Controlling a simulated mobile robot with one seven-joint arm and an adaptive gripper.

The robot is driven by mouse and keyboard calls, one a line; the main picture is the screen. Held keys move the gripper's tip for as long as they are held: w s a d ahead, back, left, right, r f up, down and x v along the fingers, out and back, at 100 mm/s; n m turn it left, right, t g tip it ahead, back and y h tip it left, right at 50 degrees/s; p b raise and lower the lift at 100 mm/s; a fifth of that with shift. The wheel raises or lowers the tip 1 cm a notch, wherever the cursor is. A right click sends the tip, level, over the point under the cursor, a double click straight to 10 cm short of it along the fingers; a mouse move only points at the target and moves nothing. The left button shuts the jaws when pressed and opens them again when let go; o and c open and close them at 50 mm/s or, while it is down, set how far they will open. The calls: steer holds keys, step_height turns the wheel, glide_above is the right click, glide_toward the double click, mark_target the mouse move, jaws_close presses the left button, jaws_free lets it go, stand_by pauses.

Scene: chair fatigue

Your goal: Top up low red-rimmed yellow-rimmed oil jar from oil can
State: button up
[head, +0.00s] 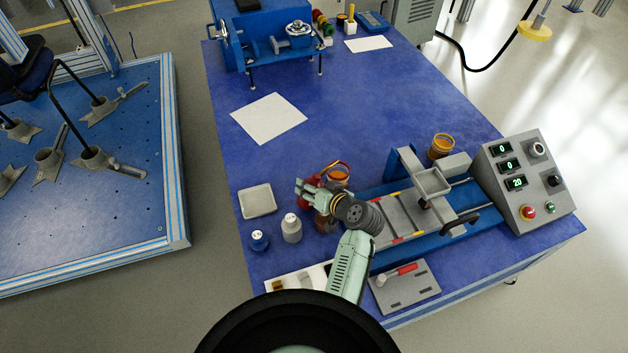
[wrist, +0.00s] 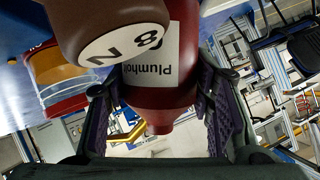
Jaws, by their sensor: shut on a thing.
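My gripper (head: 312,190) is shut on a red oil can (wrist: 165,100), with a finger on each side of it in the wrist view. The can has a white label, partly cut off, and shows as a small red shape in the head view (head: 306,202), partly hidden by my gripper. A jar with a red rim and amber contents (head: 340,178) stands just right of my gripper. A jar with red and yellow bands also shows at the left of the wrist view (wrist: 58,82). Another amber jar (head: 441,146) with a yellowish rim stands behind the test machine. The oil levels are unclear.
A brown object with a numbered pale disc (wrist: 115,35) covers part of the can in the wrist view. A grey bottle (head: 291,228), a blue-and-white bottle (head: 260,240) and a pale tray (head: 258,201) stand left. The machine (head: 405,215) and control box (head: 528,180) fill the right.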

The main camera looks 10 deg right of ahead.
steer(key=shift+r+m+g+y+p, duration=0.3)
steer(key=shift+r+m+p, duration=0.1)
steer(key=shift+p, duration=0.4)
steer(key=shift+a+r+m+g+y+p, duration=0.1)
steer(key=shift+r+m+g+y+p, duration=0.5)
steer(key=shift+p, duration=1.2)
steer(key=shift+r, duration=0.25)
stand_by(1.2)
step_height(320, 180, down, 3)
steer(key=n+t+h+b, duration=0.1)
steer(key=b, duration=0.3)
steer(key=shift+b, duration=0.3)
steer(key=f+n+t+h+b, duration=0.1)
steer(key=b, duration=0.2)
steer(key=shift+w+d+f+b, duration=0.1)
steer(key=shift+d+f+b, duration=0.1)
steer(key=shift+b, duration=0.15)
steer(key=shift+r+n, duration=0.25)
steer(key=shift+n, duration=0.05)
steer(key=shift+d, duration=0.1)
